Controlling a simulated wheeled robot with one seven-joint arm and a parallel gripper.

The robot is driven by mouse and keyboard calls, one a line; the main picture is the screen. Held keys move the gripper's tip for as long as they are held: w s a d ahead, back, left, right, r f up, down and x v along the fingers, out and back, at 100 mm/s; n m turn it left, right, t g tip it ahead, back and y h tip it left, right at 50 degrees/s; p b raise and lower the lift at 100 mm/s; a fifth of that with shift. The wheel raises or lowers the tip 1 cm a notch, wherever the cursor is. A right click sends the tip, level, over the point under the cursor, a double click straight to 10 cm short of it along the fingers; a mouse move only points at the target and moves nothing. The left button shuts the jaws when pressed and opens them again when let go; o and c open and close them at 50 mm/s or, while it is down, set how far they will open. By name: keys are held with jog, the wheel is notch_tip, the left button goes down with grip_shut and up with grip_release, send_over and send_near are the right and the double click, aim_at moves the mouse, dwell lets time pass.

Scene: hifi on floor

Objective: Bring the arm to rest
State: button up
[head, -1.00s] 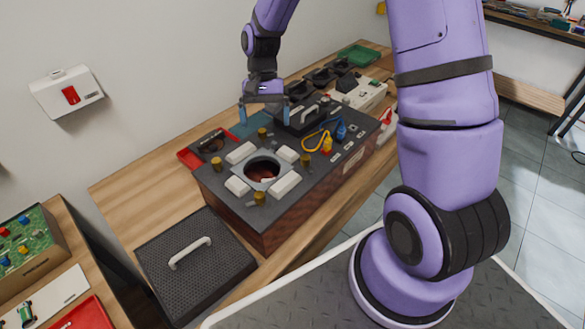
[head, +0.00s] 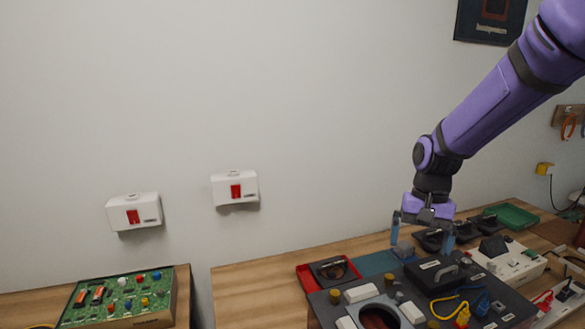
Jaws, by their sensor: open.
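My gripper (head: 422,238) hangs pointing down from my purple arm (head: 497,105), at the right of the head view. Its two blue-grey fingers are apart, with nothing visible held between them. It is at the back part of a dark box (head: 325,297) with a round opening, white pads and brass-coloured knobs. A black block with a handle (head: 438,272) on the box is close to the right finger. I cannot tell whether they touch.
The box stands on a wooden bench (head: 255,298) against a grey wall. A red tray (head: 308,279) and a green tray (head: 513,215) lie around it. White switch boxes (head: 235,188) are on the wall. A green circuit board (head: 120,298) is at lower left.

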jog(key=s+d+r+n+t, duration=0.1)
jog(key=s+r+n+t, duration=0.1)
jog(key=s+r, duration=0.6)
jog(key=s+d+r+n+t+h, duration=0.1)
jog(key=s+r+t, duration=0.4)
jog(key=s, duration=0.8)
notch_tip(320, 180, up, 3)
jog(key=shift+d+f+n, duration=0.15)
jog(key=shift+d+n, duration=0.35)
jog(key=shift+d, duration=0.3)
